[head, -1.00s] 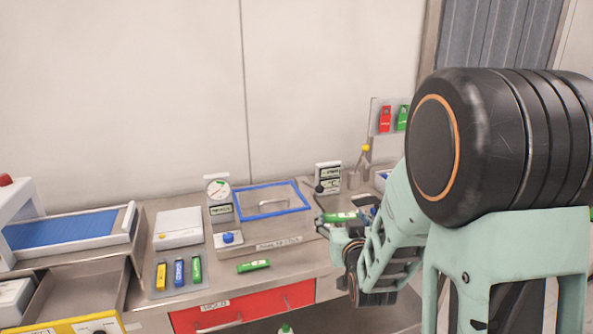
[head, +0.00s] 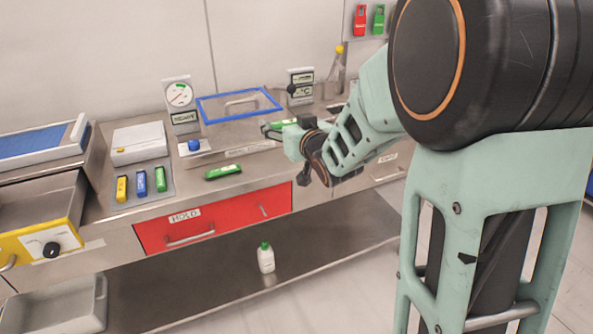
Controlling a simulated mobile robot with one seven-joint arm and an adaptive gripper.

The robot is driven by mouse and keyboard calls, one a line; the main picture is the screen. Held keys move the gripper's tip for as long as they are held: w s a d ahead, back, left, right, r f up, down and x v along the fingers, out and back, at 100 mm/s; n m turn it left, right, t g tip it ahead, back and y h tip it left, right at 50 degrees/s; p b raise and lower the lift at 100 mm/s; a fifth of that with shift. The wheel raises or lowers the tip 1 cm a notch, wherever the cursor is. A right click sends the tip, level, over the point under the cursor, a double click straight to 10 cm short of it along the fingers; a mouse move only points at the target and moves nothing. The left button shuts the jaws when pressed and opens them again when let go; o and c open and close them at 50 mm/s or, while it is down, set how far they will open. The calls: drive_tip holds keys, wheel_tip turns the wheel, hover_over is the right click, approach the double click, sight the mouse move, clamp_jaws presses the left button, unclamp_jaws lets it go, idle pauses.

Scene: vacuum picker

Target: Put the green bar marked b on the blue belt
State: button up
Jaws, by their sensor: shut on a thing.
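My gripper (head: 272,129) is shut on a green bar (head: 284,123), held above the counter just right of the blue-framed box. Its fingers are small and partly hidden by the wrist. A second green bar (head: 222,172) lies flat on the counter near its front edge. A third green bar (head: 160,178) lies on a grey mat beside a blue bar (head: 141,184) and a yellow bar (head: 121,189). The letters on the bars are too small to read. The blue belt (head: 32,141) is at the far left, inside a pale frame, well apart from my gripper.
The blue-framed box (head: 205,112) with a handle and a dial gauge (head: 179,95) stand at the back. A white-lidded box (head: 139,142) stands between belt and gauge. A red drawer (head: 213,217) is below the counter. A white bottle (head: 266,260) stands on the lower shelf.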

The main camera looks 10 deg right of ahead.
drive_tip(key=shift+n+y, duration=0.4)
drive_tip(key=shift+y, duration=0.1)
drive_tip(key=shift+w+a+f+b, duration=0.3)
drive_tip(key=shift+f+b, duration=0.55)
drive_tip(key=shift+b, duration=0.6)
drive_tip(key=shift+w+a+f+b, duration=0.3)
drive_tip(key=shift+f+b, duration=0.6)
drive_tip(key=shift+b, duration=0.5)
drive_tip(key=shift+w+a+f+b, duration=0.3)
drive_tip(key=shift+f+b, duration=0.55)
drive_tip(key=shift+b, duration=0.6)
